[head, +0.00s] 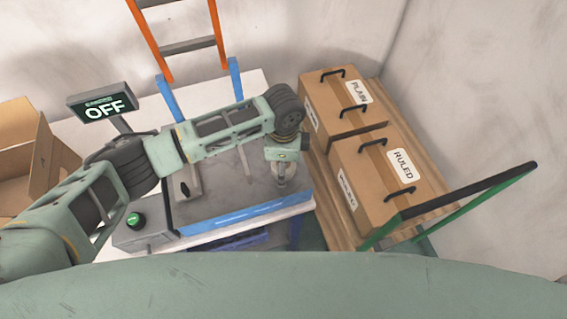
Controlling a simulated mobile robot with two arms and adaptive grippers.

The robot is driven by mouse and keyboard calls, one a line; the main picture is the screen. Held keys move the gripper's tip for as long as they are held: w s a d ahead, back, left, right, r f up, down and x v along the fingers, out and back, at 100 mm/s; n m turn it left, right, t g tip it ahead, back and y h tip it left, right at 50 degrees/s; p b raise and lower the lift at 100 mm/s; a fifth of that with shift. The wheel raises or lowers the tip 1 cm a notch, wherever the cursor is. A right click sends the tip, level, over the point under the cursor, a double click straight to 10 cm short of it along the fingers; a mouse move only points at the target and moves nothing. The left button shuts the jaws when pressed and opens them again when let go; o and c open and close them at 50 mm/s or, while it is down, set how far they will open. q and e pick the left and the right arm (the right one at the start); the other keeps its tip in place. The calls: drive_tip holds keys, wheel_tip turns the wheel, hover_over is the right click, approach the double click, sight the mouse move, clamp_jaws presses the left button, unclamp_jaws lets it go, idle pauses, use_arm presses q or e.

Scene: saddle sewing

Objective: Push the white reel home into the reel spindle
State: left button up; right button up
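My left arm reaches in from the left across the grey machine top (225,195). My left gripper (281,180) points down over the right part of that top. Its fingers are small and partly hidden by the wrist, so I cannot tell whether they are open or shut, or whether they hold anything. I cannot make out the white reel or the reel spindle; the arm and wrist cover part of the machine. My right gripper is not in view.
An OFF sign (103,105) and a box with a green button (135,222) stand left of the machine. Cartons labelled PLAIN (335,100) and RULED (385,170) sit on a wooden pallet (328,222) at right. A green-framed cart handle (470,190) stands nearby. An orange ladder (147,40) stands behind.

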use_arm(q)
wheel_tip(320, 180, up, 12)
idle(0.5)
drive_tip(key=shift+f, duration=0.1)
